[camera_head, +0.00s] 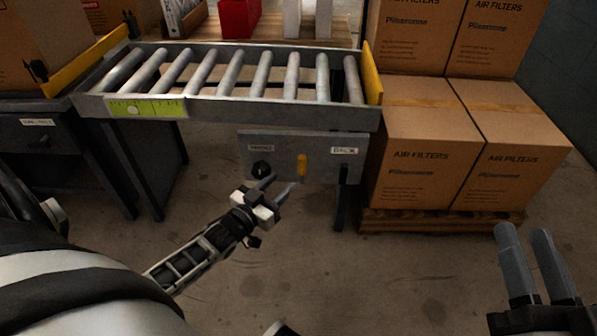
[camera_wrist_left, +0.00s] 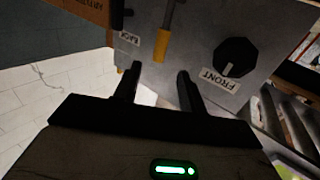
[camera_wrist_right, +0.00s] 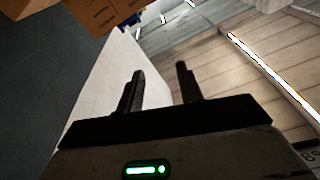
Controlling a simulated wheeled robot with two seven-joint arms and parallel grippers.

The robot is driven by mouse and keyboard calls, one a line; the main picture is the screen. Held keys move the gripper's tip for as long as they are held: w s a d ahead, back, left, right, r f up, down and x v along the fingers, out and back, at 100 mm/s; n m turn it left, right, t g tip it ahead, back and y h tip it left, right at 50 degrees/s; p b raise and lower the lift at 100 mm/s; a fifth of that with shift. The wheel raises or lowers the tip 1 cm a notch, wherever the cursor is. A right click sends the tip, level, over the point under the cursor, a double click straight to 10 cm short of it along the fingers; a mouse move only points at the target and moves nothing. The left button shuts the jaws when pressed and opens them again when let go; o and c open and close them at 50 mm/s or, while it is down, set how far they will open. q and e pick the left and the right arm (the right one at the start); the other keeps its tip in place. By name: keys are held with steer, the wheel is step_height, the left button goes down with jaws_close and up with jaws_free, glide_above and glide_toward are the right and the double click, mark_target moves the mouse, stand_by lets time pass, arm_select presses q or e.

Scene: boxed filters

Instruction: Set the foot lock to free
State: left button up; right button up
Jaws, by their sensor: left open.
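A grey panel (camera_head: 325,168) hangs under the roller conveyor. The right label (camera_head: 344,150) reads BACK. No label reading "free" is legible. My left gripper (camera_head: 279,187) is open and empty, just before the panel between knob and handle. My right gripper (camera_head: 523,236) is open and empty, far right.
The roller conveyor (camera_head: 235,112) with yellow end plates runs above the panel. Stacked air filter boxes (camera_head: 418,160) stand on a wooden pallet (camera_head: 440,220) at right. A dark drawer bench (camera_head: 45,142) is at left. The floor (camera_head: 350,275) in front is clear.

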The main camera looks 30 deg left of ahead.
mark_target(300, 165)
arm_select(q)
steer(key=w+b, duration=0.3)
steer(key=w, duration=0.4)
steer(key=shift+w+d+f, duration=0.1)
steer(key=shift+w, duration=0.75)
arm_select(e)
step_height(300, 165, up, 6)
steer(key=s+n+t+y, duration=0.1)
steer(key=n+t+y, duration=0.1)
steer(key=n+y, duration=0.3)
steer(key=shift+r+n+y, duration=0.25)
steer(key=shift+n+y, duration=0.05)
steer(key=shift+n, duration=1)
arm_select(q)
jaws_close()
